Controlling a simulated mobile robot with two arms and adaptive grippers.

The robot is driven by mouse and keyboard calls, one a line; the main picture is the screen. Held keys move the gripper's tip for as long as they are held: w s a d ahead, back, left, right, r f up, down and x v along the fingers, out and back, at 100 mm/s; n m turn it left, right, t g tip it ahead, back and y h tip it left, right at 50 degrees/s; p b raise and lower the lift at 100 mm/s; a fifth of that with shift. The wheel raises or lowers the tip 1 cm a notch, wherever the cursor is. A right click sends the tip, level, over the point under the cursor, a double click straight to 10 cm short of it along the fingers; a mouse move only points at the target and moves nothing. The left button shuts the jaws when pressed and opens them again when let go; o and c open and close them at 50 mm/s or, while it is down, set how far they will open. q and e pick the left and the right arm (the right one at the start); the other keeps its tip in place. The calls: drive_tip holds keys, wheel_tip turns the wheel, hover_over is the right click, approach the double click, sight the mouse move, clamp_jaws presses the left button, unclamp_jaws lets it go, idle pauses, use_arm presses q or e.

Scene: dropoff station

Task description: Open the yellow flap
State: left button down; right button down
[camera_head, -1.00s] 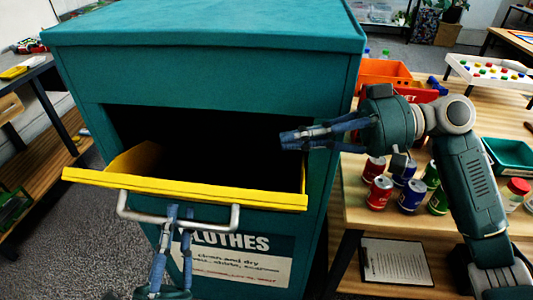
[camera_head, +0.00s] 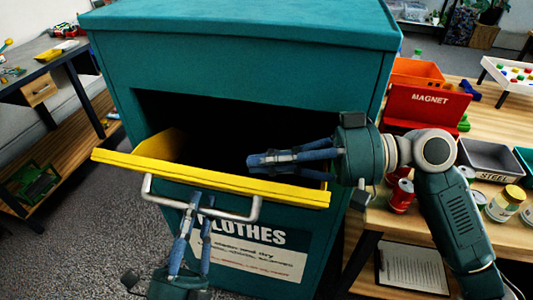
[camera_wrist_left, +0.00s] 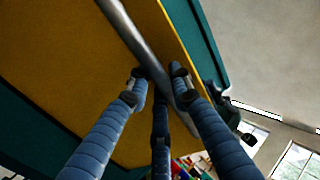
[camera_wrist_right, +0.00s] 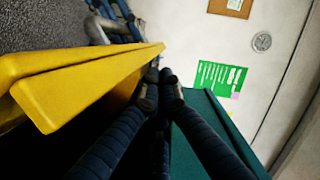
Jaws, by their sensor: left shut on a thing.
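The yellow flap (camera_head: 215,178) of the teal clothes bin (camera_head: 240,62) is tilted outward, with a dark opening behind it. A grey bar handle (camera_head: 228,213) runs along its front. My left gripper (camera_head: 192,203) is shut on the handle from below; the left wrist view shows its fingers around the bar (camera_wrist_left: 150,55). My right gripper (camera_head: 255,161) is in front of the opening, just above and behind the flap's top edge. In the right wrist view its fingertips (camera_wrist_right: 160,78) are close together beside the flap (camera_wrist_right: 80,85), with nothing seen between them.
A wooden table (camera_head: 480,205) at the right carries a red MAGNET bin (camera_head: 428,104), a grey STEEL bin (camera_head: 488,158), cans and jars. A clipboard (camera_head: 412,268) lies on its lower shelf. A desk (camera_head: 40,65) stands at the left. Carpet is clear at lower left.

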drive_tip(key=shift+s+a+f+n, duration=0.3)
drive_tip(key=shift+s+f, duration=0.15)
drive_tip(key=shift+s, duration=0.2)
use_arm(q)
drive_tip(key=shift+r, duration=0.15)
use_arm(e)
drive_tip(key=shift+s, duration=0.25)
drive_tip(key=shift+w+f, duration=0.1)
use_arm(q)
drive_tip(key=c, duration=1.8)
unclamp_jaws()
drive_tip(key=shift+w, duration=0.1)
drive_tip(key=shift+o, duration=1.2)
